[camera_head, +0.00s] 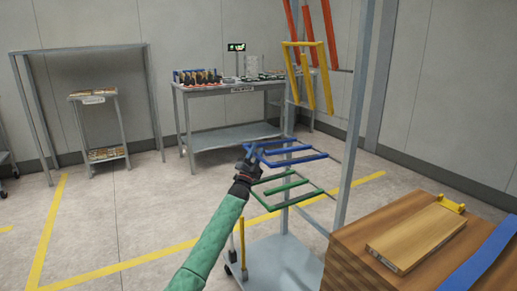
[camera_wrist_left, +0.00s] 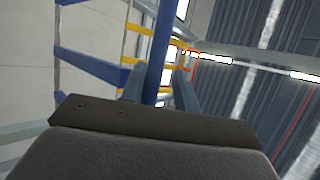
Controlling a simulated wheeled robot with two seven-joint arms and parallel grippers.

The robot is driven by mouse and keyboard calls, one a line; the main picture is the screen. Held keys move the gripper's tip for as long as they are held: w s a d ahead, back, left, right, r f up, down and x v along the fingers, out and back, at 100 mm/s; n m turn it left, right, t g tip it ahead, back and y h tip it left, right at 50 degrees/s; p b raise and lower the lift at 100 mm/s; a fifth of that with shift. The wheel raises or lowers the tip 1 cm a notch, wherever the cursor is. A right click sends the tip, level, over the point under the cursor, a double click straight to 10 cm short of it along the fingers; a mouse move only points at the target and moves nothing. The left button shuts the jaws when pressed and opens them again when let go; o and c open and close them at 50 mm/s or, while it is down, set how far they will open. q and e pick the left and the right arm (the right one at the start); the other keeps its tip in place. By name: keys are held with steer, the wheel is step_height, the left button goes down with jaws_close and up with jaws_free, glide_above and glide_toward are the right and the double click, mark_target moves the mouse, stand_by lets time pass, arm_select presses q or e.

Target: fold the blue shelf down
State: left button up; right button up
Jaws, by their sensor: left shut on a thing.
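The blue shelf (camera_head: 294,153) is an open frame of bars on a wheeled rack, and it stands out roughly level above the green shelf (camera_head: 291,190). My left gripper (camera_head: 252,153) is at the blue shelf's left end, shut on one of its bars. In the left wrist view a blue bar (camera_wrist_left: 160,50) runs between the fingers of my left gripper (camera_wrist_left: 158,88), and more blue bars (camera_wrist_left: 90,66) show to the left. My right gripper is in neither view.
Yellow (camera_head: 312,75) and red shelf frames stand folded up higher on the rack. The rack's post (camera_head: 354,120) rises right of the blue shelf. A wooden stack (camera_head: 350,262) with a board is at front right.

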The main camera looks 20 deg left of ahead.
arm_select(q)
steer(key=v, duration=0.5)
steer(key=shift+s+a+r, duration=0.15)
steer(key=shift+s+a, duration=0.1)
steer(key=shift+s, duration=0.05)
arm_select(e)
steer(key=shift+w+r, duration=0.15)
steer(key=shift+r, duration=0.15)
arm_select(q)
steer(key=v, duration=0.9)
steer(key=shift+w+d+f+b, duration=0.25)
steer(key=shift+b, duration=0.05)
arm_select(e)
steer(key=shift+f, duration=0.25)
arm_select(q)
steer(key=shift+c, duration=0.2)
